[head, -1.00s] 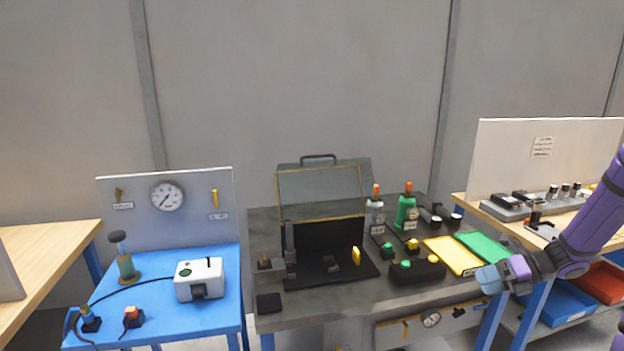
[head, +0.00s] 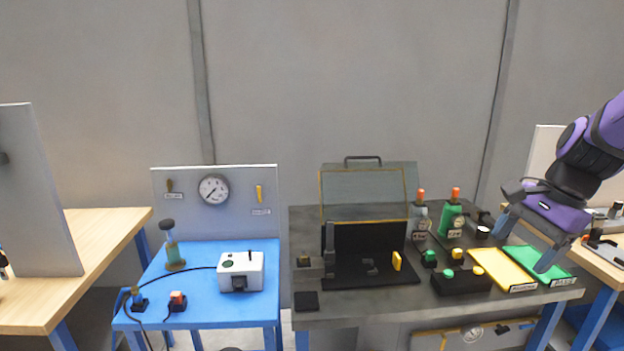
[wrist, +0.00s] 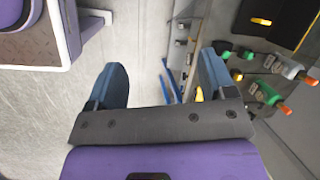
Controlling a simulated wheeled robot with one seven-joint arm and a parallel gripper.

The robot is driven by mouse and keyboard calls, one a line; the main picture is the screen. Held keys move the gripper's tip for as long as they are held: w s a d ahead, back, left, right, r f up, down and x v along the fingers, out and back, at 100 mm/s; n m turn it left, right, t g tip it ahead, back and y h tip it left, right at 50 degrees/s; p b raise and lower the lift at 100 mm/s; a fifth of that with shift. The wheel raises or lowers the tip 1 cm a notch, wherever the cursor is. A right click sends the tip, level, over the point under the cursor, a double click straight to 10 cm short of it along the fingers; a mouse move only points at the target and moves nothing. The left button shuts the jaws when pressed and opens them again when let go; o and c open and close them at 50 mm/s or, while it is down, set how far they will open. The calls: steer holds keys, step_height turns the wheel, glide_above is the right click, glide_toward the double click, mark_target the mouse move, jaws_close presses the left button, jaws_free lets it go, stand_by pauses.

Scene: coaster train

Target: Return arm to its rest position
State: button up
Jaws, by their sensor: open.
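My gripper (head: 522,243) is at the right of the head view, in front of the right end of the dark workbench (head: 350,317). Its two blue-grey fingers are spread apart, with nothing between them. In the wrist view my gripper (wrist: 163,85) also shows open and empty, with floor between the fingers. The purple arm comes in from the upper right.
The dark bench holds a clear-lidded machine (head: 368,190), bottles (head: 452,220) and a button box (head: 461,281). A blue table (head: 200,309) with a gauge panel (head: 240,205) stands left of it. Wooden benches stand at the far left (head: 100,225) and right (head: 600,262).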

steer(key=s+a+r+n+t+h, duration=0.1)
steer(key=s+a+r+n+t, duration=0.1)
steer(key=s+r+n, duration=0.2)
steer(key=s+a+r+n+t+h, duration=0.2)
steer(key=s+r+n, duration=0.2)
steer(key=s+n, duration=0.5)
steer(key=shift+s+a+n+h, duration=0.25)
steer(key=shift+a+n+h, duration=0.05)
steer(key=shift+a, duration=0.05)
stand_by(1.6)
